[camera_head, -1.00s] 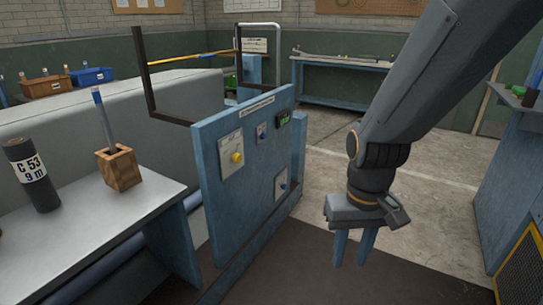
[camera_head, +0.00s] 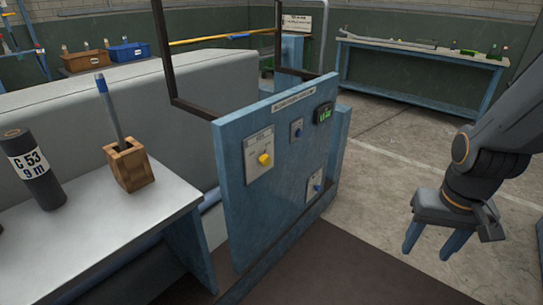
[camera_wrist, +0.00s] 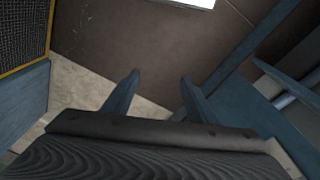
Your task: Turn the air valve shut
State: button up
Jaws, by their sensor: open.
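A blue upright panel (camera_head: 240,215) stands left of my gripper. It carries a yellow knob (camera_head: 265,159) on a pale plate, a small blue knob (camera_head: 297,131), a green-lit display (camera_head: 324,114) and another small blue knob (camera_head: 317,187) on a pale plate low at the right. The labels are too small to read, so I cannot tell which knob is the air valve. My gripper (camera_head: 429,250) hangs fingers-down to the right of the panel, apart from it. In the wrist view my gripper (camera_wrist: 160,78) is open, with nothing between its fingers.
A grey-topped bench (camera_head: 110,235) at the left holds a dark cylinder (camera_head: 33,168) and a wooden block (camera_head: 130,165) with a blue-tipped rod. A dark frame (camera_head: 163,60) rises behind the panel. A workbench (camera_head: 420,65) stands at the back. Floor right of the panel is clear.

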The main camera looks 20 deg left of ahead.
jog(key=w+a+f+n+t+y, duration=0.1)
jog(key=w+a+f+t, duration=0.15)
jog(key=w, duration=0.65)
jog(key=w+a+f+n+t, duration=0.1)
jog(key=w+a+t, duration=0.15)
jog(key=w, duration=0.75)
jog(key=w+a+f+n+t+y+b, duration=0.2)
jog(key=w+a+t+y, duration=0.15)
jog(key=w+a, duration=0.9)
jog(key=n+g+y, duration=0.3)
jog(key=n+y, duration=0.1)
jog(key=y, duration=0.8)
send_near(268, 162)
jog(key=x, duration=1)
jog(key=c, duration=1.1)
jog(key=shift+o, duration=0.2)
